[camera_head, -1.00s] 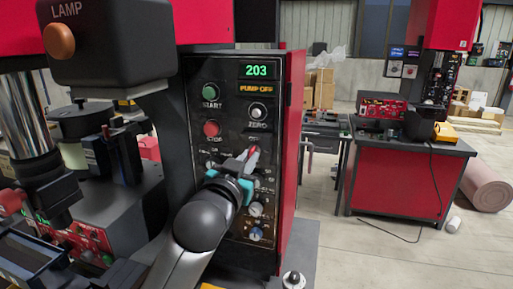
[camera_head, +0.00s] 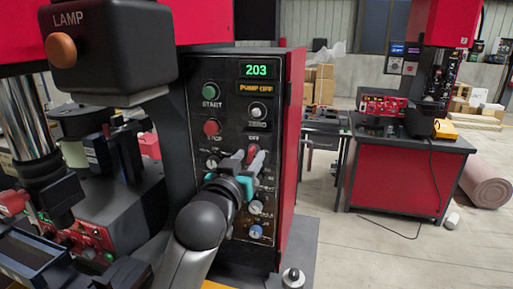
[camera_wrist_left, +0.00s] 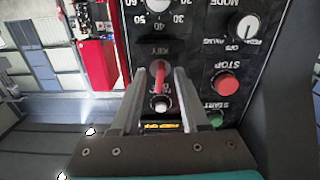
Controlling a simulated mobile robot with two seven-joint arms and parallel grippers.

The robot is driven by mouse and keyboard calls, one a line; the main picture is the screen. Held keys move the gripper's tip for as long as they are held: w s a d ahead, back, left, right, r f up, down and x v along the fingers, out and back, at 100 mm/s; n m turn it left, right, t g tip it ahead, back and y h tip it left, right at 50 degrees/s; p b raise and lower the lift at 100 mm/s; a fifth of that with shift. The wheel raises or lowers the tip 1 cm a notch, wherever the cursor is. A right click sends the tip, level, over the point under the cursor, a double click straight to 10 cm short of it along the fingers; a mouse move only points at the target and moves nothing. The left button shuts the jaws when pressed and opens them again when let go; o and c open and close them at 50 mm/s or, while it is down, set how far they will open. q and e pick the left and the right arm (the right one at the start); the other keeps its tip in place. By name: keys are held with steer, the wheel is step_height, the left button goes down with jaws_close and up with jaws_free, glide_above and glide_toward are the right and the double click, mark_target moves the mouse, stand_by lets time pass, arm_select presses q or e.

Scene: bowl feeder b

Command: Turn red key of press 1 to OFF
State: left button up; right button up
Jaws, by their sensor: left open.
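The press 1 panel (camera_head: 226,110) is black on a red cabinet, with a green 203 display above an amber PUMP OFF sign. The red key (camera_head: 252,152) sits just below the OFF label and looks about upright. In the left wrist view, which is upside down, the red key (camera_wrist_left: 160,78) stands between my fingers, in line with them. My left gripper (camera_head: 246,160) is open, its two fingertips one on each side of the key. My left gripper (camera_wrist_left: 168,72) shows a gap between its fingers there too. I cannot tell whether either finger touches the key.
The START button (camera_head: 210,91), STOP button (camera_head: 212,127) and ZERO knob (camera_head: 257,111) lie above the gripper. More knobs (camera_head: 256,208) are just below it. The LAMP housing (camera_head: 105,50) juts out at upper left. A second red press table (camera_head: 408,170) stands far right.

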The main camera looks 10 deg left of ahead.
arm_select(q)
steer(key=shift+s, duration=0.1)
steer(key=shift+s+p, duration=1)
steer(key=shift+s, duration=1.35)
steer(key=shift+s+a, duration=0.1)
steer(key=shift+s, duration=1)
